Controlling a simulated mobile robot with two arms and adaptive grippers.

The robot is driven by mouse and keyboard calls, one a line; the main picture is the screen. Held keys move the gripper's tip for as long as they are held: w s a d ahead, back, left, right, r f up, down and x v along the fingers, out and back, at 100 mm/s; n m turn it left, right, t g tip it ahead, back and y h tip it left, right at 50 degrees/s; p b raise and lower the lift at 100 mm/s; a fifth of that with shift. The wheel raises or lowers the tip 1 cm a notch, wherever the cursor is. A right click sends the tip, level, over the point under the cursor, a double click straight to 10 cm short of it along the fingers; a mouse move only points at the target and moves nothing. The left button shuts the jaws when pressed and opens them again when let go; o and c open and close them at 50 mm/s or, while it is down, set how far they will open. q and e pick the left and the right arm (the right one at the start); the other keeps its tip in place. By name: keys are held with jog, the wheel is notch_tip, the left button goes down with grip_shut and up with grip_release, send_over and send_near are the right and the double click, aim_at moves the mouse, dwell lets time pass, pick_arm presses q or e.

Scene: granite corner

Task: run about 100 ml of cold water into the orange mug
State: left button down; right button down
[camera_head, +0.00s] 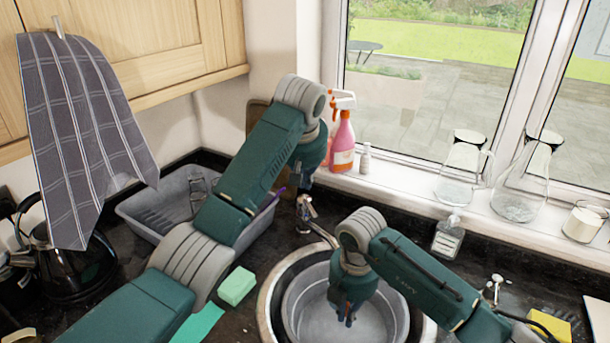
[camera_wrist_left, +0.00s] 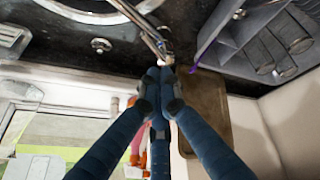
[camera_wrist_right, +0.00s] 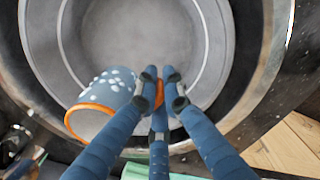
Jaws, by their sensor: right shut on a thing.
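My right gripper (camera_wrist_right: 160,76) is shut on the orange handle (camera_wrist_right: 159,97) of a blue-grey mug (camera_wrist_right: 108,88) with white spots and an orange rim. The mug shows beside the fingers in the right wrist view, over the grey basin; whether it touches the basin is unclear. In the head view my right gripper (camera_head: 346,316) points down into the basin (camera_head: 305,290), and the mug is hidden. My left gripper (camera_wrist_left: 162,72) has its fingertips together close to the metal tap (camera_wrist_left: 150,38); contact is unclear. The tap (camera_head: 322,234) also shows in the head view. No running water is visible.
The basin sits in a round metal sink (camera_head: 267,300). A grey dish drainer (camera_head: 150,222) stands left of the tap. A green sponge (camera_head: 237,286) lies left of the sink. A soap bottle (camera_head: 447,238) stands behind it; glass jugs (camera_head: 465,180) line the windowsill.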

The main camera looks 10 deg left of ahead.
pick_arm(q)
jog(key=shift+s+v, duration=0.2)
jog(key=shift+v, duration=1.5)
jog(key=shift+w+d+f, duration=0.1)
jog(key=shift+f, duration=0.05)
